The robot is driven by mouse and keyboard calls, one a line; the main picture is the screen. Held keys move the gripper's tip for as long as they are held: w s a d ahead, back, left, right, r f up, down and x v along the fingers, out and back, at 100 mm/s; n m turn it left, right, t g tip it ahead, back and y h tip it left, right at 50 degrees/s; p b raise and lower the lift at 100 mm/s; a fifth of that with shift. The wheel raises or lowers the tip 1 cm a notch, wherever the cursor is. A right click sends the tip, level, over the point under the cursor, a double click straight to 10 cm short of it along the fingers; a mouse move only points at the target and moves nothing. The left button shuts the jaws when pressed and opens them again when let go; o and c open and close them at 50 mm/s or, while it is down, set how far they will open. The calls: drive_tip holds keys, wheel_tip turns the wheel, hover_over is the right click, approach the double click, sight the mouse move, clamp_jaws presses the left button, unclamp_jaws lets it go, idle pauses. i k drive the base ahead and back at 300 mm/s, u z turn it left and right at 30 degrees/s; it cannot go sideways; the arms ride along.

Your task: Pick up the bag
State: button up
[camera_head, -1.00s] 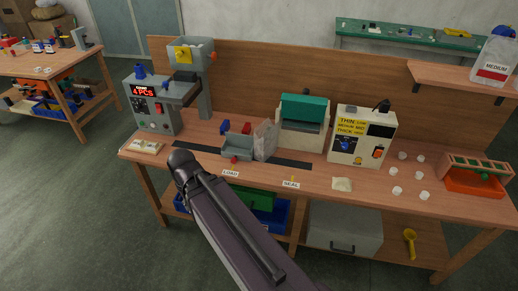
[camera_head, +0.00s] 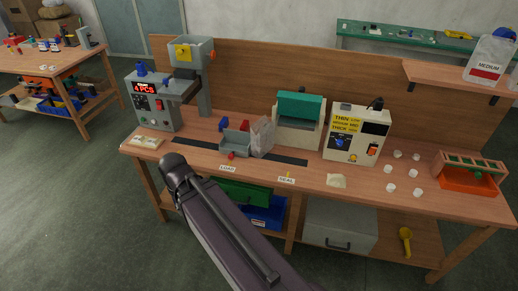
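A translucent grey bag (camera_head: 262,137) stands upright on the wooden bench, against the right side of a small grey open tray (camera_head: 236,143). It is behind the LOAD label (camera_head: 227,168). A small flat pale packet (camera_head: 337,181) lies near the front edge, right of the SEAL label (camera_head: 286,180). A flat pale stack (camera_head: 148,142) lies at the bench's left end. My dark arm reaches up from the bottom, its rounded joint in front of the bench's left part.
A counting machine (camera_head: 152,103) with a hopper reading 4 PCS stands left. A teal-topped sealer (camera_head: 299,115) and a white control box (camera_head: 357,135) stand behind and right of the bag. Several white pieces and an orange tray (camera_head: 468,181) are farther right. Floor is clear at left.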

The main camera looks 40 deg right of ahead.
sight(263, 141)
drive_tip(key=u, duration=0.15)
drive_tip(key=k, duration=0.9)
drive_tip(key=z, duration=1.7)
drive_tip(key=i, duration=1)
drive_tip(key=z, duration=0.1)
